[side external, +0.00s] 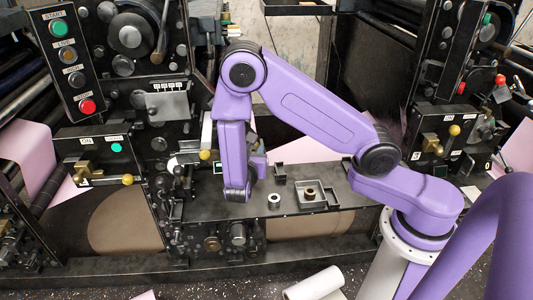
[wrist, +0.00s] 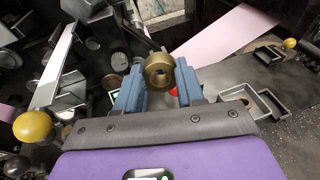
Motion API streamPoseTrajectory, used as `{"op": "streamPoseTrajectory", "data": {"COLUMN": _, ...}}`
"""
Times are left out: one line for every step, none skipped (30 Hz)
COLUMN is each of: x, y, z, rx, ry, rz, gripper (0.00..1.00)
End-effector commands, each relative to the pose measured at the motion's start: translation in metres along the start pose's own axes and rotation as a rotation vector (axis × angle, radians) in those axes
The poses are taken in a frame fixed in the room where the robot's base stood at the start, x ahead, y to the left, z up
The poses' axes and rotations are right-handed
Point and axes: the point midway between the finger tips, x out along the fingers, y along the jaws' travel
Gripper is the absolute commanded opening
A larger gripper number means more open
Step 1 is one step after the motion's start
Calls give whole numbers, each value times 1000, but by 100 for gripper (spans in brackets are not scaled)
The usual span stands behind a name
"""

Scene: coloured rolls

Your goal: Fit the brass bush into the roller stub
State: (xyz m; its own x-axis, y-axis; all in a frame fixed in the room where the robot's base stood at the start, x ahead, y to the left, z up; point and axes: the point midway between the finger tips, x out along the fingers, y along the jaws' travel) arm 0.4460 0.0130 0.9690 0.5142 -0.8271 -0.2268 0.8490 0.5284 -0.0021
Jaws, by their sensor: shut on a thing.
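The brass bush (wrist: 161,62) is a short ring with a dark bore, and in the wrist view it sits between the two blue-grey fingers. My gripper (wrist: 159,84) is shut on it and holds it clear of the bench. In the side view my forearm largely hides the fingers and the bush, beside the upright machine frame. I cannot pick out the roller stub for certain in either view.
A grey bench (side external: 331,172) bears a square tray (side external: 329,186) with a brown ring (side external: 310,193) in it, a silver ring (side external: 274,201) and a small dark block (side external: 280,174). A yellow knob (wrist: 33,126) and machine parts crowd the left of the wrist view.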

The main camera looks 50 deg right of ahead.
Motion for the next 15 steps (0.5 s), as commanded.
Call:
{"op": "streamPoseTrajectory", "data": {"x": -6, "y": 7, "z": -2, "rx": -20, "ry": -26, "rz": 64, "gripper": 4}}
{"op": "streamPoseTrajectory", "data": {"x": -8, "y": 11, "z": -2, "rx": -26, "ry": -41, "rz": 100, "gripper": 4}}
{"op": "streamPoseTrajectory", "data": {"x": -12, "y": 17, "z": -3, "rx": -35, "ry": -60, "rz": 148, "gripper": 4}}
{"op": "streamPoseTrajectory", "data": {"x": -16, "y": 21, "z": -4, "rx": -40, "ry": -75, "rz": 183, "gripper": 4}}
{"op": "streamPoseTrajectory", "data": {"x": -19, "y": 26, "z": -5, "rx": -46, "ry": -89, "rz": 220, "gripper": 4}}
{"op": "streamPoseTrajectory", "data": {"x": -21, "y": 28, "z": -8, "rx": -47, "ry": -100, "rz": 241, "gripper": 4}}
{"op": "streamPoseTrajectory", "data": {"x": -18, "y": 28, "z": -12, "rx": -46, "ry": -104, "rz": 234, "gripper": 4}}
{"op": "streamPoseTrajectory", "data": {"x": -17, "y": 28, "z": -16, "rx": -44, "ry": -109, "rz": 232, "gripper": 4}}
{"op": "streamPoseTrajectory", "data": {"x": -16, "y": 28, "z": -21, "rx": -42, "ry": -115, "rz": 231, "gripper": 4}}
{"op": "streamPoseTrajectory", "data": {"x": -15, "y": 28, "z": -24, "rx": -43, "ry": -119, "rz": 230, "gripper": 4}}
{"op": "streamPoseTrajectory", "data": {"x": -14, "y": 28, "z": -28, "rx": -41, "ry": -124, "rz": 230, "gripper": 4}}
{"op": "streamPoseTrajectory", "data": {"x": -13, "y": 27, "z": -33, "rx": -40, "ry": -131, "rz": 230, "gripper": 4}}
{"op": "streamPoseTrajectory", "data": {"x": -12, "y": 27, "z": -38, "rx": -41, "ry": -137, "rz": 230, "gripper": 4}}
{"op": "streamPoseTrajectory", "data": {"x": -11, "y": 27, "z": -43, "rx": -40, "ry": -144, "rz": 229, "gripper": 4}}
{"op": "streamPoseTrajectory", "data": {"x": -9, "y": 27, "z": -50, "rx": -38, "ry": -152, "rz": 229, "gripper": 4}}
